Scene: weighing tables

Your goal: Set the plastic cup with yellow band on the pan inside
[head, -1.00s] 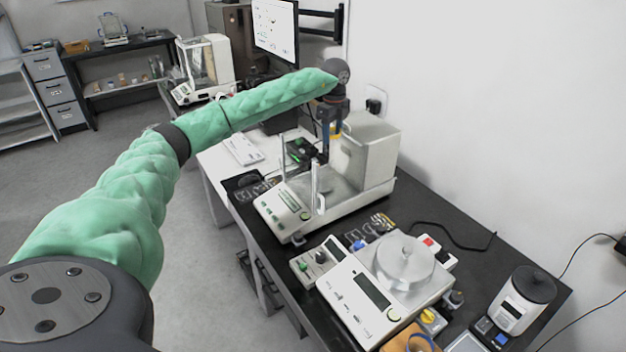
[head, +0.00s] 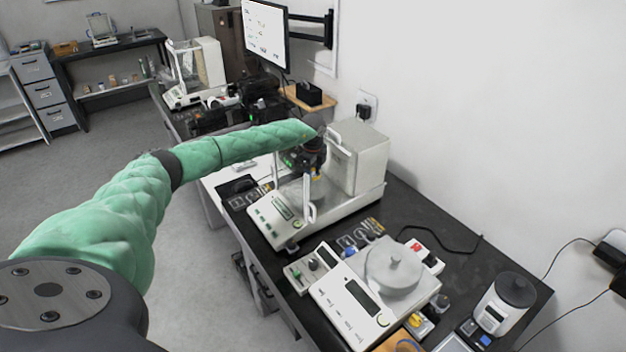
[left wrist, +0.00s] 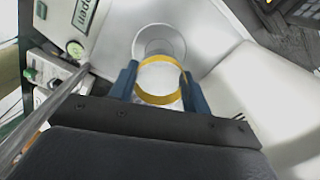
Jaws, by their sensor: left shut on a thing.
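The clear plastic cup with a yellow band (left wrist: 159,99) is between the two blue fingers of my left gripper (left wrist: 160,84), which is shut on it. In the head view my left gripper (head: 315,172) is at the balance with the open chamber (head: 357,165), and the arm hides most of the cup. The round metal pan (left wrist: 158,32) shows just beyond the cup in the left wrist view, partly overlapped by it. I cannot tell whether the cup touches the pan. My right gripper is not in view.
Upright rails and handles (head: 308,195) of the balance stand close to my left gripper. A second balance with a round lidded pan (head: 395,265) stands nearer on the black table. A white canister (head: 506,305) is at the right. A monitor (head: 265,35) is behind.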

